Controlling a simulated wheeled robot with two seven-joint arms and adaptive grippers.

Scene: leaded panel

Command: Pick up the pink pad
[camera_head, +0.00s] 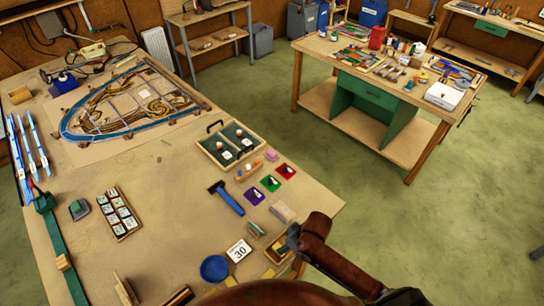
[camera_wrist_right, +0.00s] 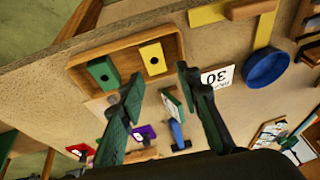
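The pink pad (camera_head: 271,154) is a small pink piece near the table's right edge in the head view, beside a small wooden holder (camera_head: 247,171) with orange-topped items. I cannot make it out in the right wrist view. My right gripper (camera_wrist_right: 157,82) is open, with its two dark fingers apart and nothing between them. In the head view the right arm reaches in at the bottom, and its gripper end (camera_head: 290,242) is near the table's front right, well short of the pad. My left gripper is not in view.
A wooden tray (camera_wrist_right: 88,75) holds green and yellow blocks. A blue bowl (camera_head: 214,268) and a "30" card (camera_head: 239,250) stand nearby.

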